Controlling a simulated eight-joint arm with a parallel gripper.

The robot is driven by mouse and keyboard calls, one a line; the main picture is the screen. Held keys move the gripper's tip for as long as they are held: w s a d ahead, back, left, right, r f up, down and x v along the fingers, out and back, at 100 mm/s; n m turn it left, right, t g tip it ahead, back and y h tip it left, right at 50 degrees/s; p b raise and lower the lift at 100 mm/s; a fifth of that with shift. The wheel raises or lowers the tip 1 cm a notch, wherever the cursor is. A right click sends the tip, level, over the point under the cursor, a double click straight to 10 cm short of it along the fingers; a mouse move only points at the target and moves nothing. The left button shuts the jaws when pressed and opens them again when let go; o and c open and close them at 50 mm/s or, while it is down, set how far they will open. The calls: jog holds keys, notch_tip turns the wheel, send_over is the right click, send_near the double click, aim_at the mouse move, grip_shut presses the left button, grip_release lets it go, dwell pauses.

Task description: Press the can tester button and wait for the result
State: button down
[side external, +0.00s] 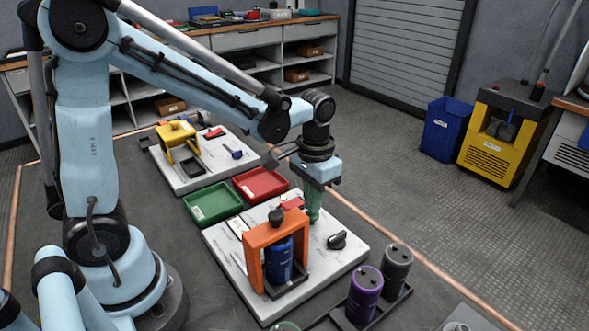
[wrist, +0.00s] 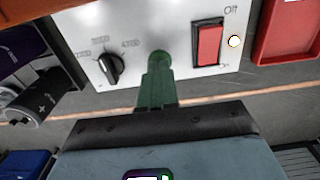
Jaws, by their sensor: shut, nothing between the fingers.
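The can tester is a white panel (side external: 222,246) with an orange frame (side external: 262,236) around a blue can (side external: 279,260). In the wrist view the panel (wrist: 145,22) carries a black dial (wrist: 110,68), a red rocker switch (wrist: 208,45) marked Off, and a small lit lamp (wrist: 235,41). My gripper (side external: 313,215), with green fingers, points down at the panel between dial and switch. The fingers (wrist: 157,75) are shut and empty. A rounded green shape is at their tips; I cannot tell whether it is a button or fingertip, or whether they touch.
A purple can (side external: 365,290) and a dark grey can (side external: 397,265) stand in a black holder beside the panel. A green tray (side external: 213,203) and a red tray (side external: 260,184) lie behind it. A second white panel (side external: 190,180) with a yellow frame (side external: 178,137) is farther back.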

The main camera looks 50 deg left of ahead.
jog(key=shift+f, duration=1.05)
jog(key=shift+r, duration=3.55)
jog(key=shift+s+a+r+t, duration=0.15)
jog(key=shift+s+r+t, duration=0.2)
jog(key=shift+s+t, duration=0.1)
jog(key=s+a+r+t, duration=0.1)
jog(key=s+a+t, duration=0.1)
jog(key=s+t, duration=0.3)
jog(key=shift+s+r+t, duration=0.3)
jog(key=shift+s+t, duration=0.05)
jog(key=shift+t, duration=0.3)
